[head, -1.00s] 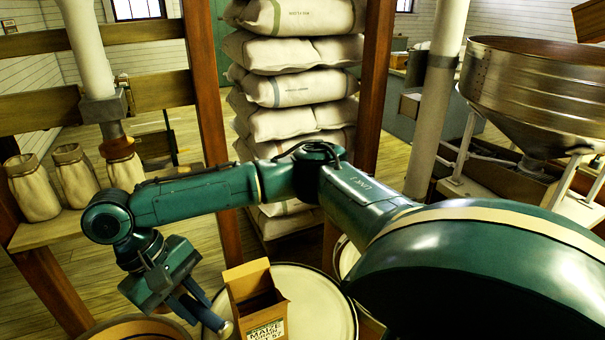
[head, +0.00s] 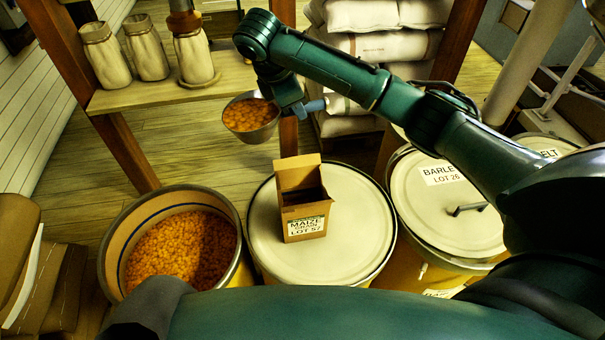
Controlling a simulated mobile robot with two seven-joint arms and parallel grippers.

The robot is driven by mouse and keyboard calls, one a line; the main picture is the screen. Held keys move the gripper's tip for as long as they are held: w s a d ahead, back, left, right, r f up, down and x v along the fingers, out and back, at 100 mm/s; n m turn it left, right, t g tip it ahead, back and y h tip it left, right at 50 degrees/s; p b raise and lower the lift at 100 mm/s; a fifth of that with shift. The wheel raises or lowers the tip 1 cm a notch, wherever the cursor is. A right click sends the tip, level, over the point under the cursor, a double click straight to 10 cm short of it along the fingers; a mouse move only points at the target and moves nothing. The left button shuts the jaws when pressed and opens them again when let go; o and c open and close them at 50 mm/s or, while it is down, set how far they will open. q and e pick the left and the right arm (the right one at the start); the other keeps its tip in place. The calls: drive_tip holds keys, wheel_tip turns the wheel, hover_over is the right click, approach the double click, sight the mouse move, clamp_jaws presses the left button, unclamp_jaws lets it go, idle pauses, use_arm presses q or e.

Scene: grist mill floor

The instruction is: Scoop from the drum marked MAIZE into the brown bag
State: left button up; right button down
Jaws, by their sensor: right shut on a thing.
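My right gripper (head: 297,104) is shut on the handle of a metal scoop (head: 262,133). The scoop's bowl is heaped with orange kernels and hangs in the air in front of the shelf. An open drum (head: 113,238) at the lower left holds orange kernels; no marking on it shows. A small open carton (head: 305,216) labelled MAIZE LOT 57 stands on the closed drum lid (head: 352,245) beside it. My left gripper is out of view.
The wooden shelf (head: 240,82) has a post at its front left. A closed drum (head: 440,215) labelled BARLEY stands at the right, with another lid (head: 540,146) behind. Stacked white sacks (head: 375,48) stand at the back. Brown packaging (head: 48,285) lies at the lower left edge.

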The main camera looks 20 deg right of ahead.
drive_tip(key=d+f+n+t+y, duration=0.15)
drive_tip(key=d+f+n, duration=0.25)
drive_tip(key=d, duration=0.7)
drive_tip(key=shift+s+a+r+t+h, duration=0.1)
drive_tip(key=shift+s+r+t+h, duration=0.1)
drive_tip(key=shift+r+t+h, duration=0.35)
drive_tip(key=shift+s+a+r+t+h, duration=0.15)
drive_tip(key=shift+s+r+t+h, duration=0.15)
drive_tip(key=shift+r+t, duration=0.45)
drive_tip(key=shift+s+a+r+t+h, duration=0.15)
drive_tip(key=shift+r+t+h, duration=0.3)
drive_tip(key=shift+r, duration=0.45)
drive_tip(key=shift+s+a+r+t+h, duration=0.1)
drive_tip(key=shift+s+r+t+h, duration=0.2)
drive_tip(key=shift+r+t, duration=0.2)
drive_tip(key=shift+s+a+r+t+h, duration=0.25)
drive_tip(key=shift+s+r+t+h, duration=0.2)
drive_tip(key=shift+t, duration=0.1)
drive_tip(key=shift+s+a+r+t+h, duration=0.2)
drive_tip(key=shift+s+r+t+h, duration=0.15)
drive_tip(key=shift+t, duration=0.2)
drive_tip(key=shift+s+a+r+m+t+h, duration=0.4)
drive_tip(key=shift+s+t, duration=0.2)
drive_tip(key=shift+t, duration=0.2)
drive_tip(key=shift+s+a+r+t+h, duration=0.25)
drive_tip(key=shift+s+t+h, duration=0.1)
drive_tip(key=shift+s+t, duration=0.1)
